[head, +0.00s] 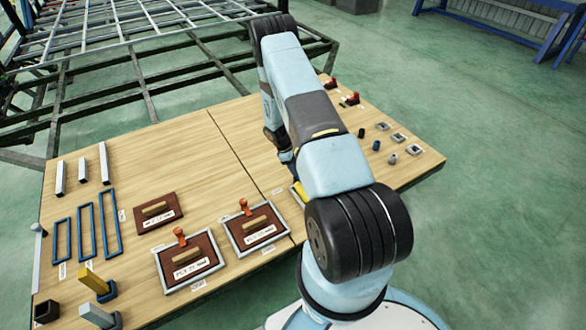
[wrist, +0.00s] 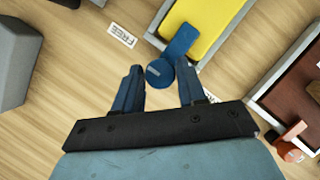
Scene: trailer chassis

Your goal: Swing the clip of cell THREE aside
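In the wrist view, a blue clip (wrist: 180,42) with a round pivot (wrist: 159,72) lies at the corner of a grey-framed cell (wrist: 157,28). Its arm reaches over the yellow block (wrist: 207,20) in that cell. My gripper (wrist: 160,68) is open, its blue fingers on either side of the pivot. The right fingertip is close to the clip's arm; I cannot tell whether they touch. In the head view my arm hides most of this cell; only a bit of yellow (head: 299,190) shows. The label (wrist: 122,35) is too small to read.
Two framed brown cells with orange clips (head: 180,236) (head: 244,206) stand on the wooden table. One brown-topped cell (wrist: 300,90) is at the right of the wrist view. A grey block (wrist: 25,62) is at its left.

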